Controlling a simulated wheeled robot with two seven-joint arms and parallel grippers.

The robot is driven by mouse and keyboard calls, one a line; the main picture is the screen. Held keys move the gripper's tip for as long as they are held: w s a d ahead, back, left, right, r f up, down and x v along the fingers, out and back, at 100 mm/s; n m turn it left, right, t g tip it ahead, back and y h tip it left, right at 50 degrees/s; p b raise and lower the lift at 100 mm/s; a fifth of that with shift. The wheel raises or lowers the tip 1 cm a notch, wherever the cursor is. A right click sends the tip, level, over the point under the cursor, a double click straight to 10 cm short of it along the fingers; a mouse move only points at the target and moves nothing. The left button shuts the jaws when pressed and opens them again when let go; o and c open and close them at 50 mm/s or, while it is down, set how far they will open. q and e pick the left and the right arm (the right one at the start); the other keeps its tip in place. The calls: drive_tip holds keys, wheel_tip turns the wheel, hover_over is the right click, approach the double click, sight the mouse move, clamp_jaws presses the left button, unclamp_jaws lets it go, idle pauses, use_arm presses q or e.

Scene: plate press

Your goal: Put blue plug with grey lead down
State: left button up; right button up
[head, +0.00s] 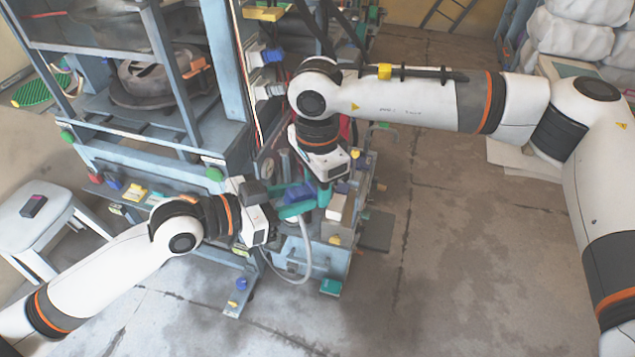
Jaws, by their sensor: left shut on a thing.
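My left gripper (291,205) is at the front corner of the press, shut on a small blue piece (298,191) that looks like the plug. The plug is partly hidden by the fingers. A grey lead (305,262) hangs below the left gripper in a loop, in front of the blue lower frame. My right gripper (325,193) reaches down from above, close beside the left gripper on its right. Its teal fingers overlap the clutter there, and I cannot tell whether they are open or shut.
The blue press frame (120,155) fills the upper left. A ledge with several coloured knobs and blocks runs along its front. A stool (45,215) with a dark box (33,206) stands at left. White sacks (575,40) lie at upper right. The floor (440,250) at right is clear.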

use_arm(q)
drive_tip(key=o, duration=1.1)
